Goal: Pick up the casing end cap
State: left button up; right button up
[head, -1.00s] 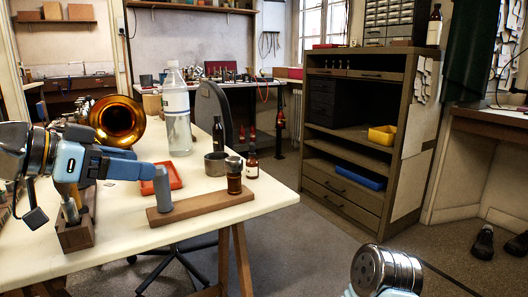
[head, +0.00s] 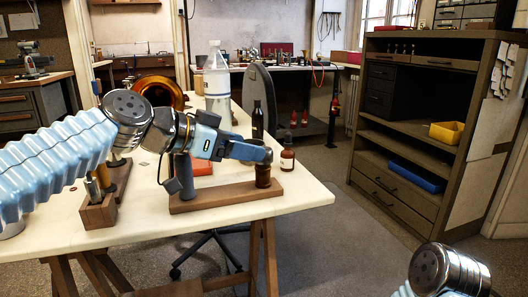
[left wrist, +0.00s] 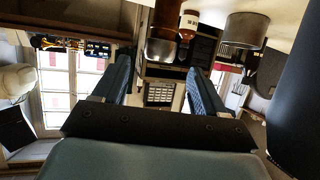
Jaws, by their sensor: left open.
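A wooden holder (head: 225,197) lies on the white table, with a grey cylinder (head: 184,176) upright at its left end. A brown post (head: 263,177) stands at its right end. The post's silvery top, which looks like the casing end cap (left wrist: 162,50), shows in the left wrist view beyond the fingers and roughly between them; my gripper hides it in the head view. My left gripper (head: 264,151) is open and empty, at the top of the post; contact cannot be told. My right gripper is out of view.
An amber bottle (head: 287,156) stands just right of the post, with a dark bottle (head: 257,118) behind.

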pick_arm(q)
jog(key=x, duration=0.5)
jog(key=shift+w+d+r, duration=0.1)
jog(key=shift+d, duration=0.05)
jog(key=c, duration=1.1)
jog(key=shift+o, duration=0.2)
jog(key=shift+r, duration=0.1)
